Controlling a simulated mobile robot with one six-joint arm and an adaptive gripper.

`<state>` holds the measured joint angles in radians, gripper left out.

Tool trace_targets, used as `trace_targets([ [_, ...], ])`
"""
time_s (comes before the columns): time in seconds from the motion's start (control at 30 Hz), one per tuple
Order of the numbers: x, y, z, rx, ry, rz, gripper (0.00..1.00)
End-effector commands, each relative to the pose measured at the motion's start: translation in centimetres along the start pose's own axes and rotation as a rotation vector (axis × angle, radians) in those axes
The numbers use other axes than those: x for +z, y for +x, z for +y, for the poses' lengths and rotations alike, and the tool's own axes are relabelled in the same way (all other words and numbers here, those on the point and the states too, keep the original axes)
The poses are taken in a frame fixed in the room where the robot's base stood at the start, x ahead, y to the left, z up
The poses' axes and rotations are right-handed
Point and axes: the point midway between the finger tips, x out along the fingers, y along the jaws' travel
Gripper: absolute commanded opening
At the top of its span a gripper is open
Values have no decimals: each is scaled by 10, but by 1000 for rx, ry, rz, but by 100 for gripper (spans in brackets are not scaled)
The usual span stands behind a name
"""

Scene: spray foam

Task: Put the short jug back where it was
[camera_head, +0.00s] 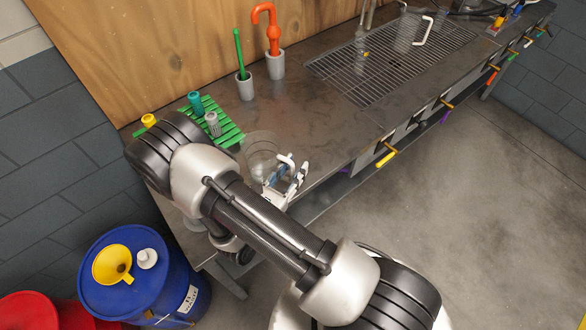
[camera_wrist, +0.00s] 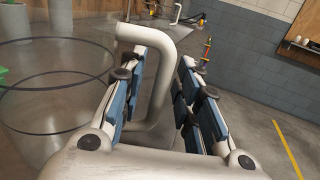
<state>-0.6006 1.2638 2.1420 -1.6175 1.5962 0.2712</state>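A clear, see-through jug (camera_head: 262,147) with a white handle stands on the metal bench beside the green rack. Its faint round outline shows at left in the wrist view (camera_wrist: 60,75). My gripper (camera_head: 287,176) is at the handle side of this jug. In the wrist view, the white handle (camera_wrist: 156,90) runs between my two blue-padded fingers (camera_wrist: 172,80); a gap shows beside the right finger, so they look open around it. Another clear jug with a white handle (camera_head: 424,31) stands on the drying grid; which jug is shorter is hard to tell.
The green rack (camera_head: 228,131) holds small bottles. Two grey cups (camera_head: 245,88) hold a green and an orange tool. The metal drying grid (camera_head: 350,75) has free room at its near end. A blue drum (camera_head: 140,285) with a yellow funnel stands below left.

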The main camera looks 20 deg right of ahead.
Motion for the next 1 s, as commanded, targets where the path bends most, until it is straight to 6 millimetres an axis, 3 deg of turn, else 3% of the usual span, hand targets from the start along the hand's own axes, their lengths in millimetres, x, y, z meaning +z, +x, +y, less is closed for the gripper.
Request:
trace_targets([
  [0.17, 2, -7, 1, 5, 0, 0, 30],
  [0.7, 2, -107, 1, 5, 2, -1, 30],
  [1.0, 6, -119, 0, -20, 13, 8, 30],
])
